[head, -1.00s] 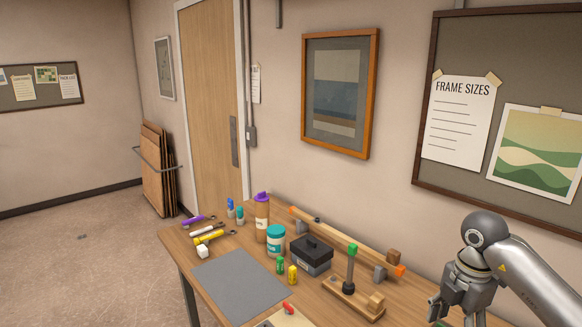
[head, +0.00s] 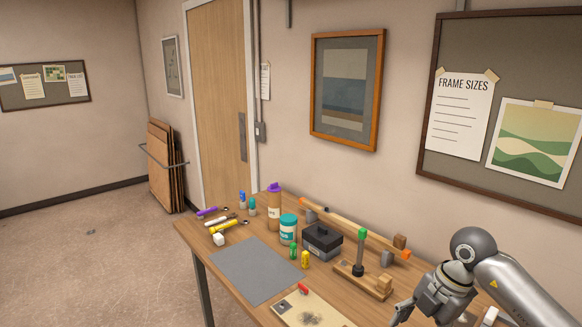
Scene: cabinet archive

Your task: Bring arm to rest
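My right arm comes in from the right edge of the head view, and its grey gripper (head: 412,315) hangs over the near right part of the wooden workbench (head: 225,262). One finger shows pointing down and left; the rest of the fingertips is cut off by the lower edge. I cannot tell whether it is open or shut, and I see nothing held in it. My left arm and gripper are not in view.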

